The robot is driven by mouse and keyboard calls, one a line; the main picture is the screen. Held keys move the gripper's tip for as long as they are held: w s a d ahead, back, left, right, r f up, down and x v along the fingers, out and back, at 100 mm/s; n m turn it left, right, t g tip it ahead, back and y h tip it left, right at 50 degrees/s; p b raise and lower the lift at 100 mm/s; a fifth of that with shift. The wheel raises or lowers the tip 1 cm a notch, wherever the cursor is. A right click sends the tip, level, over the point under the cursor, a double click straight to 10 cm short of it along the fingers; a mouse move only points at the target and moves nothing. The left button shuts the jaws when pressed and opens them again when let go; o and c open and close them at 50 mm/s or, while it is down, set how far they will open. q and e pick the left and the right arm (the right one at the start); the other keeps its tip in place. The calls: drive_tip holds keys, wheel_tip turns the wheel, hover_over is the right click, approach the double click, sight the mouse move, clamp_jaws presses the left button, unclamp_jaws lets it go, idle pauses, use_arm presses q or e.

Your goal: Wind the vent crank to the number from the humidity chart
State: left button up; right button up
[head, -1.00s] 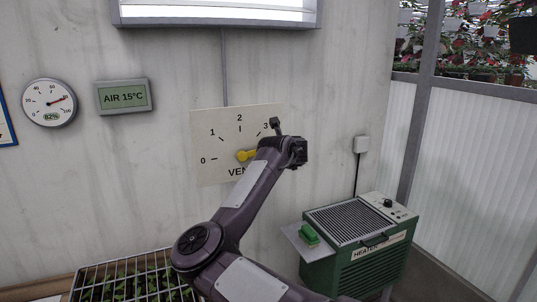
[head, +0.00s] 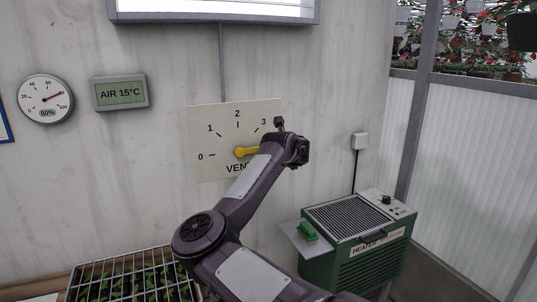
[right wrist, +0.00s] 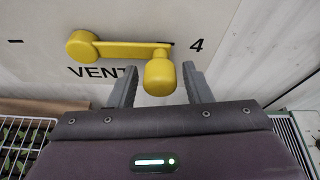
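The vent panel (head: 205,130) is a cream plate on the wall marked 0, 1, 2, 3 in the head view; my arm covers its right end. The yellow crank (head: 240,153) points right. The right gripper also shows in the head view (head: 292,138). The left gripper is out of view.
A round humidity gauge (head: 45,98) reads about 80%. A display (head: 120,92) says AIR 15°C. The lit board (head: 215,10) above is cut off. A green heater (head: 350,240) stands right with a green object (head: 307,231) on its side shelf. A wire seedling crate (head: 130,262) is lower left.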

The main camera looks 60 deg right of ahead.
drive_tip(key=shift+o, duration=0.3)
drive_tip(key=shift+r, duration=0.2)
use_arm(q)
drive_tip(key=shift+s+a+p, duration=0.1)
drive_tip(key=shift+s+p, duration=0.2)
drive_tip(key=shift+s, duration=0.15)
use_arm(e)
drive_tip(key=v, duration=0.7)
drive_tip(key=shift+s+a, duration=0.2)
drive_tip(key=shift+s, duration=0.1)
